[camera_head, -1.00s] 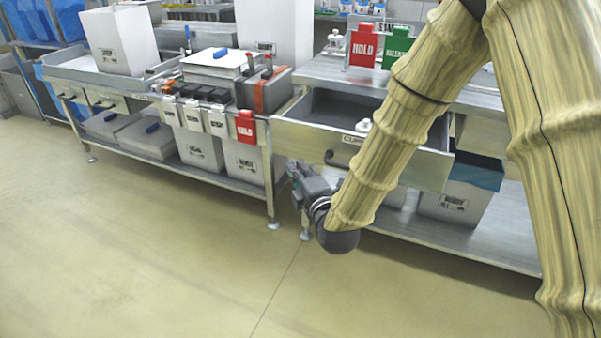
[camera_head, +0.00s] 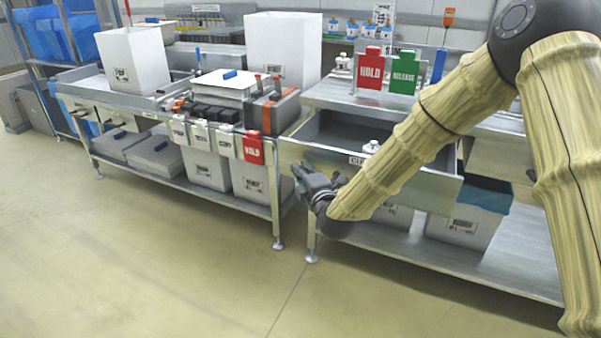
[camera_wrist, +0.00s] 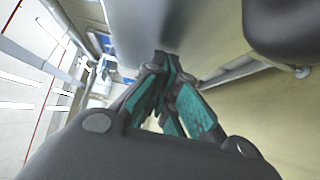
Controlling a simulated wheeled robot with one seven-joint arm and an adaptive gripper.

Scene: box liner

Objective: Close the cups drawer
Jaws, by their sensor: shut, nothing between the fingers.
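The cups drawer (camera_head: 430,190) is a grey metal drawer under the right-hand bench, and it stands pulled out with its inside (camera_head: 335,135) visible. A label, partly hidden by my arm, sits on its front. My gripper (camera_head: 303,172) is at the left end of the drawer front, in front of it. In the wrist view, the gripper's teal-padded fingers (camera_wrist: 168,85) are together and empty, close to a grey metal surface. I cannot tell whether they touch it. My arm hides the middle of the drawer front and its handle.
A white-topped fitting (camera_head: 371,147) shows at the drawer's edge. Red HOLD (camera_head: 370,70) and green RELEASE (camera_head: 405,72) signs stand on the bench. A left bench (camera_head: 190,172) carries boxes and black bins. White bins (camera_head: 463,222) stand on the lower shelf. The floor in front is clear.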

